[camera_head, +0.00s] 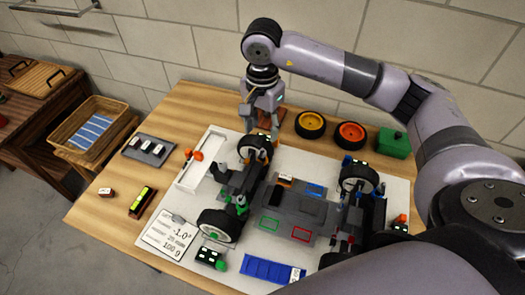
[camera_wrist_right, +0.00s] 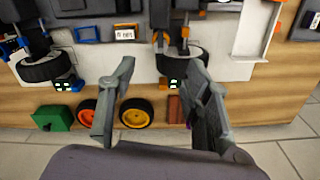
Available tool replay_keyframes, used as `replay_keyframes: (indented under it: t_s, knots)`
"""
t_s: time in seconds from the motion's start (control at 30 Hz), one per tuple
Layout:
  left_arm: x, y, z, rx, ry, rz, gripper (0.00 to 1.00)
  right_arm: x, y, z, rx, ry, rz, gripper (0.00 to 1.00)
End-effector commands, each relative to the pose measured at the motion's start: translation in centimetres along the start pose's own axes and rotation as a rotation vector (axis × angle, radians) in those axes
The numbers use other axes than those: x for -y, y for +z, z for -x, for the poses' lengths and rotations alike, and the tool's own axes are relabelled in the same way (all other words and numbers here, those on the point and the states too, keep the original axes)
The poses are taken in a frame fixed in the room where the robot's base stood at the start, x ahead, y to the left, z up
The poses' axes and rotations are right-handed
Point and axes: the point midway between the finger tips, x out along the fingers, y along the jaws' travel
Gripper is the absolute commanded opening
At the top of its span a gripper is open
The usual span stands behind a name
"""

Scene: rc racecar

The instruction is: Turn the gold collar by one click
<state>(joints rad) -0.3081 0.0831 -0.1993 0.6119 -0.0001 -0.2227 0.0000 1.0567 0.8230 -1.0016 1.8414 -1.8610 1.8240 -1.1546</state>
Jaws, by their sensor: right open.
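The RC racecar (camera_head: 300,200) sits on a pale mat on the wooden bench. I cannot single out the gold collar; at this size no part of the suspension is clearly gold. My right gripper (camera_head: 262,122) points down at the car's far left wheel (camera_head: 256,150). The same wheel (camera_wrist_right: 183,60) lies beyond the fingertips, partly hidden by one finger. My left gripper is in neither view.
Loose yellow-rimmed (camera_head: 310,124) and orange-rimmed (camera_head: 350,134) wheels and a green box (camera_head: 393,144) stand along the back edge. A white tray (camera_head: 190,172) and a setup card (camera_head: 168,236) lie left of the car. A blue strip (camera_head: 268,270) lies in front.

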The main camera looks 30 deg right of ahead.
Motion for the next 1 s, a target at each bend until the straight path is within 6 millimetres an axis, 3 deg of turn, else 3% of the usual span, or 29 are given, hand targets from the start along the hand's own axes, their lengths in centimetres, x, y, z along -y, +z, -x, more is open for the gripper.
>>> replay_keyframes:
  t_s: [0.3, 0.5, 0.7, 1.0]
  knots:
    - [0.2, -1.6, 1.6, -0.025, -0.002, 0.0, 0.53, -0.1, 0.1, -6.9, 0.002, 0.005, 0.0, 0.45]
    - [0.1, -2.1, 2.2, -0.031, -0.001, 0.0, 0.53, 0.0, 0.0, -10.3, 0.002, 0.002, -0.002, 0.45]
    - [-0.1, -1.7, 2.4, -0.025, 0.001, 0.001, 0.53, 0.0, 0.0, -11.9, 0.0, 0.0, 0.0, 0.45]
    - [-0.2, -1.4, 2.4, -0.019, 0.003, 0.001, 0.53, 0.0, 0.0, -12.1, 0.0, -0.001, 0.0, 0.45]
